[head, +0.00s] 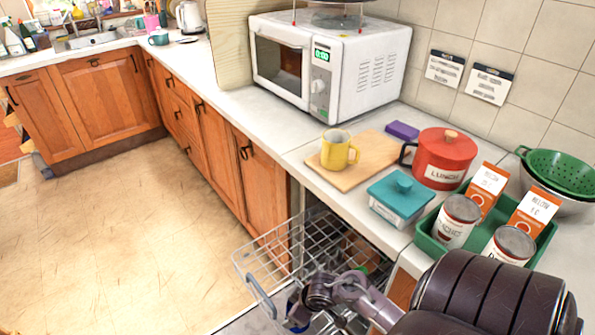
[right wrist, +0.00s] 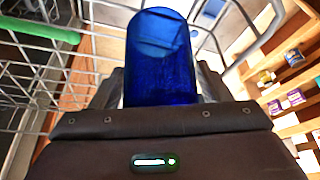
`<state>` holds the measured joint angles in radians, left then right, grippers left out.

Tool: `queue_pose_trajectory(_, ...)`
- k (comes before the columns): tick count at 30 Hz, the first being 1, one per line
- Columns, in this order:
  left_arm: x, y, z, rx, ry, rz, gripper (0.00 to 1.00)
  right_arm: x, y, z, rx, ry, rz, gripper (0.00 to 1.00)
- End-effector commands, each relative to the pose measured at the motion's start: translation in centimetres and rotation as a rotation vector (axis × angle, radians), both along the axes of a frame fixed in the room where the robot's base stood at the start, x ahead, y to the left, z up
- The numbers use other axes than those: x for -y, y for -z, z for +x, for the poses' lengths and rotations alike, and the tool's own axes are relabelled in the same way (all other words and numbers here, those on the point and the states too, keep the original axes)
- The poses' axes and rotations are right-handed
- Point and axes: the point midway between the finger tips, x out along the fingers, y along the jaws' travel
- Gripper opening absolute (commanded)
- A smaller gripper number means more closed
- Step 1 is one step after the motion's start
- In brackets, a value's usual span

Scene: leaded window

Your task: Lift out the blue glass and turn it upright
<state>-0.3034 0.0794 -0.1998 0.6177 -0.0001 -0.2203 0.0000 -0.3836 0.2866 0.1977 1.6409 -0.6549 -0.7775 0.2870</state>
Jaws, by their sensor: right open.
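The blue glass (right wrist: 160,58) stands out in the middle of the right wrist view, between the two dark fingers of my right gripper (right wrist: 161,84). The fingers are open, one on each side of the glass; I cannot tell whether they touch it. In the head view my right gripper (head: 318,294) is down in the wire dish rack (head: 262,252), and a bit of blue (head: 297,312) shows beside it. Most of the glass is hidden there by my arm. My left gripper is not in view.
On the counter beside the rack are a yellow mug (head: 338,150) on a board, a teal box (head: 398,196), a red pot (head: 443,158) and a green tray (head: 430,243) with cans. Rack wires surround my right gripper. The floor (head: 120,230) at left is clear.

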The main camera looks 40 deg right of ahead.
Motion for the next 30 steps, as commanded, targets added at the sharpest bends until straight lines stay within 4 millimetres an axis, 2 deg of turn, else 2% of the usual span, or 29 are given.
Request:
queue_pose_trajectory(9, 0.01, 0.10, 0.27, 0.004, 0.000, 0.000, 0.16, -0.04, 0.58, 0.26, 0.001, -0.001, -0.001, 0.70)
queue_pose_trajectory(18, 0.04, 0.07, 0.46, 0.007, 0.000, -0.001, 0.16, -0.05, 0.58, 0.24, 0.000, 0.000, -0.001, 0.31)
queue_pose_trajectory(26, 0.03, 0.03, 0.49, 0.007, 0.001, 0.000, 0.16, -0.04, 0.45, 0.27, 0.001, 0.001, -0.001, 0.30)
queue_pose_trajectory(30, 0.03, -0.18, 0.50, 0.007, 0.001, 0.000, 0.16, -0.05, -0.28, 0.28, 0.002, 0.000, 0.000, 0.30)
